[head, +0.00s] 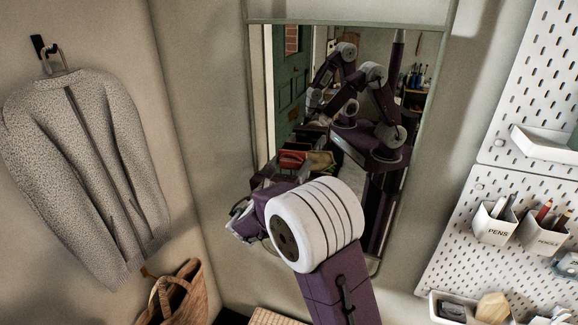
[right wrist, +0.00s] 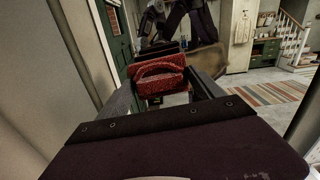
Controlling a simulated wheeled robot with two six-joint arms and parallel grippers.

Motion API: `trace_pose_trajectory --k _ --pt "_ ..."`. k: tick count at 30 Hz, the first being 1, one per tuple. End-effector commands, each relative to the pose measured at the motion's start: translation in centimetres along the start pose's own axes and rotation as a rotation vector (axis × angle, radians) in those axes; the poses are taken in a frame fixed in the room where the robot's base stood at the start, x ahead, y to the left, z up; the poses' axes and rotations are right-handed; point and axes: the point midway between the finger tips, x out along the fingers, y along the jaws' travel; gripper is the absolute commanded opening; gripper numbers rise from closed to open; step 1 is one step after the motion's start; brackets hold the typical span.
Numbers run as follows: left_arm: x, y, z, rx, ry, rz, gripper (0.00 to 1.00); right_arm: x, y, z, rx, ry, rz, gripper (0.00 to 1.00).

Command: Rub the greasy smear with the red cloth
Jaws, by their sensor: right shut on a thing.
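A tall mirror (head: 413,95) hangs on the wall and reflects my own arms and body. My right gripper (head: 240,212) is in front of its lower left part, partly hidden by my own wrist. In the right wrist view, the right gripper (right wrist: 163,88) is shut on the red cloth (right wrist: 158,70), a folded pad between the fingers. A brownish translucent patch (right wrist: 206,61), apparently the greasy smear, shows just right of and beyond the cloth. I cannot tell whether the cloth touches the glass. My left gripper does not show directly.
A grey jacket (head: 85,170) hangs on a hook at the left, above a woven bag (head: 178,297). A white pegboard (head: 470,215) with pen cups (head: 494,225) and small trays (head: 470,306) is at the right. Bare wall lies on both sides of the mirror.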

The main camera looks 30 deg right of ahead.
Motion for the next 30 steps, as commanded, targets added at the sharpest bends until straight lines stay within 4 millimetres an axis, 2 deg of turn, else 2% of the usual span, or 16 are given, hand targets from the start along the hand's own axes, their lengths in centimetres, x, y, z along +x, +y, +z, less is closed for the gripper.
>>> trace_pose_trajectory --k 30 --pt "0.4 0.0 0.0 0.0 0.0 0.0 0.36 1.9 0.0 0.0 0.001 -0.001 0.0 0.44"
